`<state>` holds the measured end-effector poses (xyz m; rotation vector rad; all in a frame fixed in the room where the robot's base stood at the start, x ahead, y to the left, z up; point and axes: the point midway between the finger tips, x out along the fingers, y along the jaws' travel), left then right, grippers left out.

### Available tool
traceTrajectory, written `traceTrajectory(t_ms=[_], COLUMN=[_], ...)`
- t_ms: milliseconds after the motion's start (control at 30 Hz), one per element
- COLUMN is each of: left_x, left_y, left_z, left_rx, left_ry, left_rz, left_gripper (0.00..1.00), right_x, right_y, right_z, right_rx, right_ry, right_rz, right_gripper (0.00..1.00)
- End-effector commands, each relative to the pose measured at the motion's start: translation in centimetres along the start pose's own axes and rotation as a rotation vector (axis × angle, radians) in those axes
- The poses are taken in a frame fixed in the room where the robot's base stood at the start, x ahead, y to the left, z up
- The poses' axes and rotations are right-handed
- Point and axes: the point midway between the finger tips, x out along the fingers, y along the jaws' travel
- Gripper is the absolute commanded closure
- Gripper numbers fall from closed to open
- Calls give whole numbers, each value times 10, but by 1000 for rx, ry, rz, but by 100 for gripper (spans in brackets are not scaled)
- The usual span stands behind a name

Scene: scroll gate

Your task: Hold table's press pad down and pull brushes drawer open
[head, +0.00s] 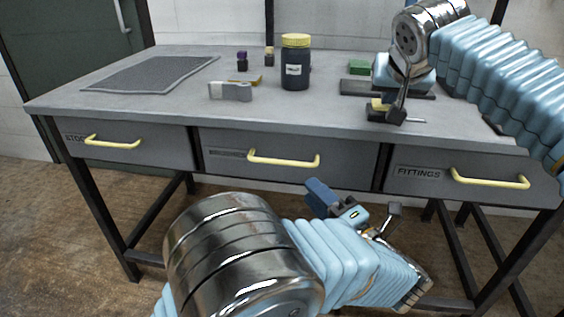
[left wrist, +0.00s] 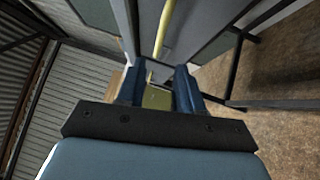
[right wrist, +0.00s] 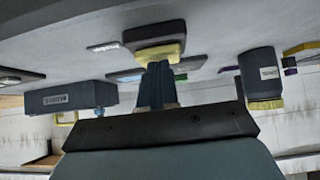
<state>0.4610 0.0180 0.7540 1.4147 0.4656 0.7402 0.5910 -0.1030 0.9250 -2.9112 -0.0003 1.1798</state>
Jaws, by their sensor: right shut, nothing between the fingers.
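The press pad (head: 377,104) is a yellow-topped pad on a dark base near the table's right front. My right gripper (head: 400,110) is shut and empty, its fingertips at the pad; the right wrist view shows the fingers (right wrist: 156,66) against the yellow pad (right wrist: 150,53). Exact contact is hard to tell. The middle drawer (head: 225,148) looks shut, with a yellow bar handle (head: 285,161); its label is too small to read surely. My left gripper (head: 318,190) is below that handle, apart from it. In the left wrist view its fingers (left wrist: 158,85) are open, with a yellow handle (left wrist: 168,30) ahead.
The stock drawer (head: 150,148) and fittings drawer (head: 425,178) flank the middle one, both shut. A dark jar with yellow lid (head: 295,65), a grey tape-like item (head: 230,91), a green block (head: 360,67) and a mesh mat (head: 150,74) are on the table. The floor in front is clear.

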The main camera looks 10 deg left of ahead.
Motion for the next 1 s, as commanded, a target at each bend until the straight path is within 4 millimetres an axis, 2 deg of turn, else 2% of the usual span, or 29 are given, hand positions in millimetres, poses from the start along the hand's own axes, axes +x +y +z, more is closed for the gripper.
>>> traceTrajectory(t_ms=[167,400,600,767,1000], left_x=[22,74,106,116,117], left_y=[2,2,1,1,1], left_z=[-2,-2,-2,-2,-2], left_rx=[-12,-10,-7,-6,-6], left_ry=[12,11,8,6,6], left_rz=[0,0,-1,-1,-1], left_gripper=[64,64,64,64,64], right_x=[2,2,2,2,2], right_y=[0,0,0,0,0], right_z=[2,2,2,2,2], right_rx=[-1,-1,-1,-1,-1], right_ry=[-6,-6,-6,-6,-6], right_rz=[3,3,3,3,3], right_gripper=[100,100,100,100,100])
